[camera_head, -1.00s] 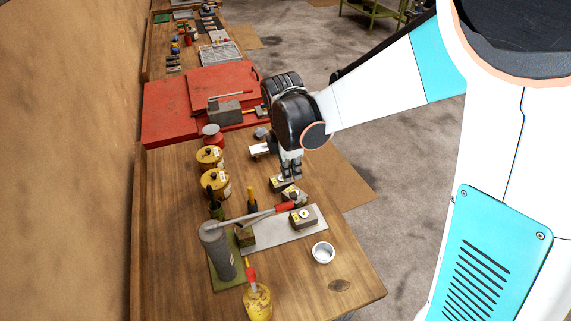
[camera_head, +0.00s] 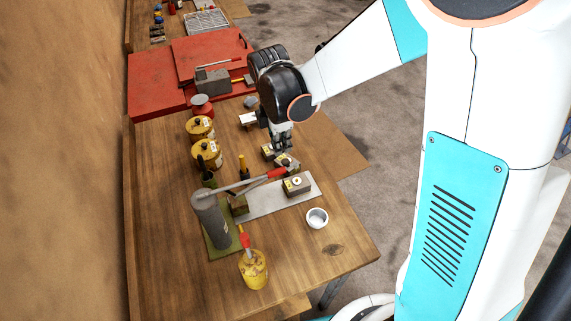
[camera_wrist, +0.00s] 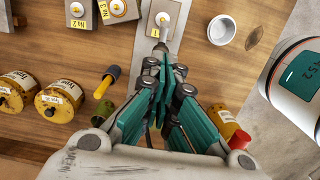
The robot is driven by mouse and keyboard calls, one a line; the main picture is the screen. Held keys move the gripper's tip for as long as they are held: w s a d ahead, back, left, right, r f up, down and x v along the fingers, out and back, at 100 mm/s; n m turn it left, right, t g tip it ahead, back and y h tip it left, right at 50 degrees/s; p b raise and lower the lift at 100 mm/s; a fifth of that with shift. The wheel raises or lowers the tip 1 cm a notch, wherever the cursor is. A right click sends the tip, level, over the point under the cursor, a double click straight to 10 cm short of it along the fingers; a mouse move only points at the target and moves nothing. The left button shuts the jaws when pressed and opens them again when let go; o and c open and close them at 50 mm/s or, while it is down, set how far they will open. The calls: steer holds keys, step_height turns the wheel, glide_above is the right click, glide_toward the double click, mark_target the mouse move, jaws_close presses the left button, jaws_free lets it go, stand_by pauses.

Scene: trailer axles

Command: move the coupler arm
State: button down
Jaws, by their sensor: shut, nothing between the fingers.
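A grey lever arm (camera_head: 238,187) with a red grip (camera_head: 278,174) runs from the top of an upright grey cylinder (camera_head: 210,222) towards the numbered blocks. It may be the coupler arm; no label confirms this. My gripper (camera_head: 283,148) is shut and empty above the block group, beyond the red grip in the head view. In the wrist view my gripper (camera_wrist: 160,70) has its fingers together, pointing towards the block marked No 1 (camera_wrist: 160,18). That block stands on a metal plate (camera_head: 252,208). I cannot make out the lever in the wrist view, where the gripper hides much.
Blocks No 2 (camera_wrist: 80,12) and No 3 (camera_wrist: 117,10) stand beside No 1. A white cup (camera_head: 317,218), yellow tins (camera_head: 207,155), a yellow can (camera_head: 253,270) and a yellow-handled tool (camera_head: 242,166) stand around. A red toolbox (camera_head: 205,65) is behind.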

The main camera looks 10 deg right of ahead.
mark_target(283, 163)
steer(key=shift+d+f+b, duration=0.2)
steer(key=shift+f+b, duration=0.85)
steer(key=shift+f, duration=1.05)
step_height(283, 163, down, 5)
steer(key=b, duration=0.3)
steer(key=shift+r+b, duration=0.2)
steer(key=shift+b, duration=0.2)
steer(key=shift+r, duration=0.1)
steer(key=a, duration=0.2)
steer(key=a+r, duration=0.1)
steer(key=shift+s, duration=0.3)
